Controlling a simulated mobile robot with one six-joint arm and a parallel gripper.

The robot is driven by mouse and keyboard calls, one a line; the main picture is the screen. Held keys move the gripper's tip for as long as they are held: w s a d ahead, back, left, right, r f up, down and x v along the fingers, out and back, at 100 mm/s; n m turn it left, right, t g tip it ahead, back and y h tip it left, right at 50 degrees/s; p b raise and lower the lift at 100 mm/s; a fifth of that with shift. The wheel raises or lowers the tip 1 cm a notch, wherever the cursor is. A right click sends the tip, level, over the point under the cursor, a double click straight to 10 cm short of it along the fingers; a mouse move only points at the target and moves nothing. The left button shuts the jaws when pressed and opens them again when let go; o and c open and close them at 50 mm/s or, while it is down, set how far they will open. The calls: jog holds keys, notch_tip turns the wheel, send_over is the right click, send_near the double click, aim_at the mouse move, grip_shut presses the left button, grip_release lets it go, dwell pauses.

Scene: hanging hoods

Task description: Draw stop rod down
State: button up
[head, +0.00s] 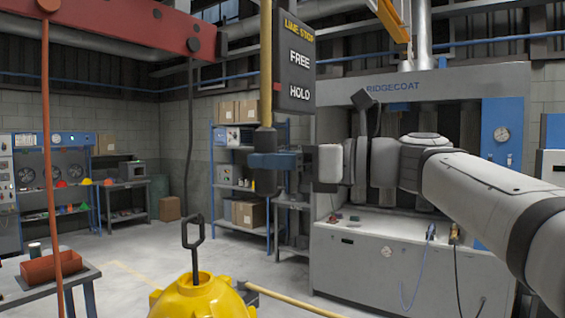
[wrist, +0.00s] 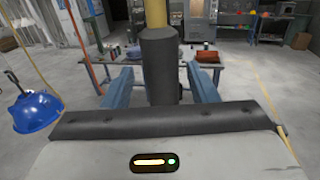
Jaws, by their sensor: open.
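The stop rod (head: 266,60) is a yellow upright rod hanging from above, with a dark grip (head: 266,183) at its lower end. Beside it hangs a dark sign (head: 296,70) reading LINE STOP, FREE and HOLD, with a small red mark at its left edge near HOLD. My gripper (head: 264,160) is at the grip, its blue finger crossing in front of it. In the wrist view the grip (wrist: 158,62) stands upright between the two blue fingers, with gaps on both sides. My gripper is open and does not hold it.
A yellow hood (head: 198,300) with a dark loop hangs low in front; a blue hood (wrist: 38,112) shows in the wrist view. A red beam (head: 120,22) crosses the upper left. A table with a red tray (head: 52,267) stands at left. The grey RIDGECOAT booth (head: 400,255) stands behind my arm.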

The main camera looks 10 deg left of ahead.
jog(key=d+b, duration=0.1)
jog(key=d, duration=0.5)
jog(key=shift+s, duration=0.45)
jog(key=s+d+f+n+t+h, duration=0.1)
jog(key=d+f+n+h, duration=0.3)
jog(key=f, duration=0.8)
jog(key=s+d+f+n+t+h, duration=0.15)
jog(key=f+h, duration=0.35)
jog(key=f, duration=0.8)
jog(key=s+d+f+n+h, duration=0.4)
jog(key=d+f+n, duration=0.3)
jog(key=f, duration=0.3)
jog(key=s+d+f+n+g+h, duration=0.1)
jog(key=s+d+f+n+h, duration=0.3)
jog(key=d+f+n, duration=0.3)
notch_tip(320, 180, down, 3)
jog(key=shift+s+d+r+h, duration=0.1)
jog(key=shift+s+d+h, duration=0.3)
jog(key=shift+s, duration=0.15)
